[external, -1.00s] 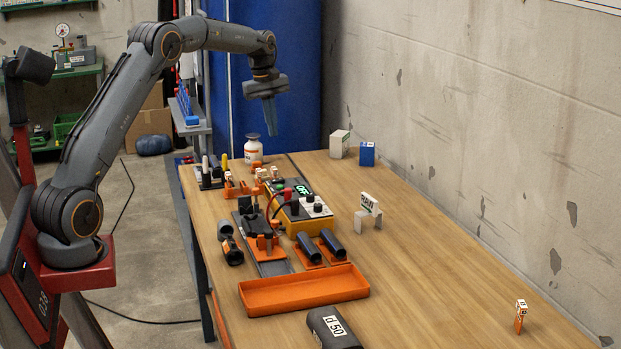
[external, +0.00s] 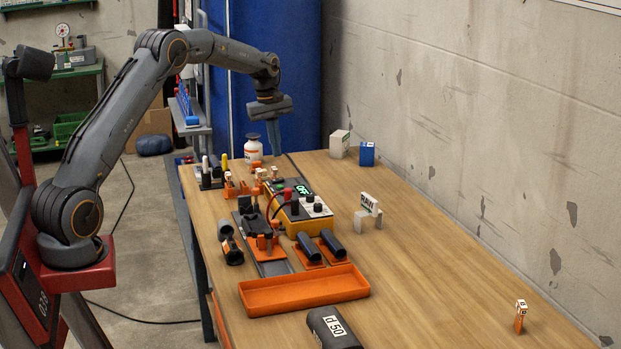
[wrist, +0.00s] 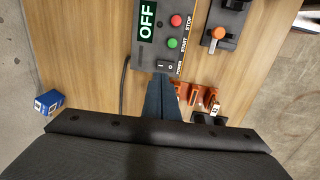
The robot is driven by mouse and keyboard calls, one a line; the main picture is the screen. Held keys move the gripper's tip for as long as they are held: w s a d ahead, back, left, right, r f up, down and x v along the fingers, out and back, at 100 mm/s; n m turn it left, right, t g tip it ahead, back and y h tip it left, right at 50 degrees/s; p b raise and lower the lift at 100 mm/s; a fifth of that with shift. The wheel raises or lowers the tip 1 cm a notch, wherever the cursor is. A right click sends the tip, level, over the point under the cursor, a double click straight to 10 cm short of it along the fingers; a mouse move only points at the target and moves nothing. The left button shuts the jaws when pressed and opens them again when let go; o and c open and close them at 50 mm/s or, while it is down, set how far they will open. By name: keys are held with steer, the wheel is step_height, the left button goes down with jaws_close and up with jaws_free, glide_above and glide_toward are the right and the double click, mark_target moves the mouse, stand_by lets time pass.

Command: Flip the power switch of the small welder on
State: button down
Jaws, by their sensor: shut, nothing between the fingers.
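The small welder (external: 285,221) is a yellow box with a dark top on the wooden table; its display reads OFF in green. In the wrist view its panel (wrist: 147,48) shows a red STOP button, a green START button and a rocker switch marked POWER (wrist: 164,65) near the edge closest to my gripper. My gripper (external: 276,153) points down above the far end of the table, behind the welder. It is shut and empty, and in the wrist view its fingertips (wrist: 160,80) appear just short of the power switch. Height above the panel is hard to tell.
An orange tray (external: 262,297) and black pipe pieces lie in front of the welder. A white bottle (external: 253,152) and orange holders (wrist: 196,93) stand near my gripper. A blue box (external: 367,154) is at the back. The table's right side is mostly clear.

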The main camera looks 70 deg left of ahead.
mark_target(280, 179)
steer(key=f, duration=0.2)
steer(key=f+p, duration=0.1)
steer(key=f, duration=0.1)
steer(key=w+f, duration=0.1)
steer(key=f, duration=0.2)
steer(key=shift+f, duration=0.1)
steer(key=shift+w+f, duration=0.25)
steer(key=shift+f, duration=0.2)
steer(key=shift+s+r, duration=0.1)
steer(key=shift+r, duration=0.05)
steer(key=shift+d, duration=0.1)
steer(key=shift+s, duration=0.25)
